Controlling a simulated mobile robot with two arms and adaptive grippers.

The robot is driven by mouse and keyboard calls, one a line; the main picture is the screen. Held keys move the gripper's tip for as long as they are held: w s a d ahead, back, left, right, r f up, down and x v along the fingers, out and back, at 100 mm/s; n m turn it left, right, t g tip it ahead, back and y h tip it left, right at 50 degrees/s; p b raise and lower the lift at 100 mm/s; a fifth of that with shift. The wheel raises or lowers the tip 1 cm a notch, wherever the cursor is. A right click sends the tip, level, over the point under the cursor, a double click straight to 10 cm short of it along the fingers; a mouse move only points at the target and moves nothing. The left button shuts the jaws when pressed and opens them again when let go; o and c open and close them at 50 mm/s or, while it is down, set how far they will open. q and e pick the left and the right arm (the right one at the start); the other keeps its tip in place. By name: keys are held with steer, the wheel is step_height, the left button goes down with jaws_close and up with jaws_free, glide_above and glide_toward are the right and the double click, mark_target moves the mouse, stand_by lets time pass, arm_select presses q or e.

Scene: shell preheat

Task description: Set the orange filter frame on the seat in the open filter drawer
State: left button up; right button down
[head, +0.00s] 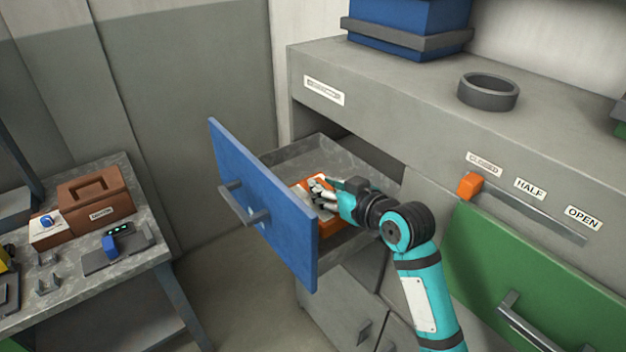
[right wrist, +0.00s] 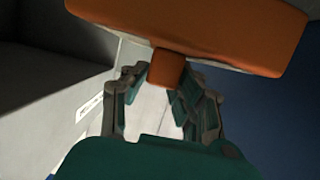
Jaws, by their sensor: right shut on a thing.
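The orange filter frame (head: 330,223) is inside the open filter drawer (head: 264,205), close behind its blue front. My right gripper (head: 322,194) reaches over the drawer from the right and is shut on the frame. In the right wrist view the frame (right wrist: 210,30) fills the top, and its small orange tab (right wrist: 166,68) sits between the fingers (right wrist: 165,98). A pale panel shows in the frame. The seat is hidden by the frame and gripper, so I cannot tell whether the frame rests on it. My left gripper is not in view.
The grey cabinet top holds a dark ring (head: 488,92) and a blue box (head: 408,28). An orange slider knob (head: 469,186) stands near the CLOSED label, above a green drawer front (head: 530,275). A bench with a brown toolbox (head: 95,205) stands at left.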

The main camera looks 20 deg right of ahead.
mark_target(313, 175)
steer(key=w+f+p, duration=0.1)
steer(key=w, duration=0.2)
steer(key=w+f+p, duration=0.1)
steer(key=w+f, duration=0.1)
steer(key=w, duration=0.2)
steer(key=w+f+p, duration=0.1)
steer(key=w, duration=0.2)
steer(key=shift+w+d+f, duration=0.15)
steer(key=shift+w+d, duration=0.15)
steer(key=shift+w, duration=0.05)
steer(key=shift+f, duration=0.1)
steer(key=shift+f, duration=0.1)
steer(key=shift+f+b, duration=0.5)
steer(key=shift+f, duration=0.05)
steer(key=c, duration=1.1)
jaws_free()
steer(key=shift+c, duration=0.2)
steer(key=shift+o, duration=0.5)
steer(key=shift+r, duration=0.1)
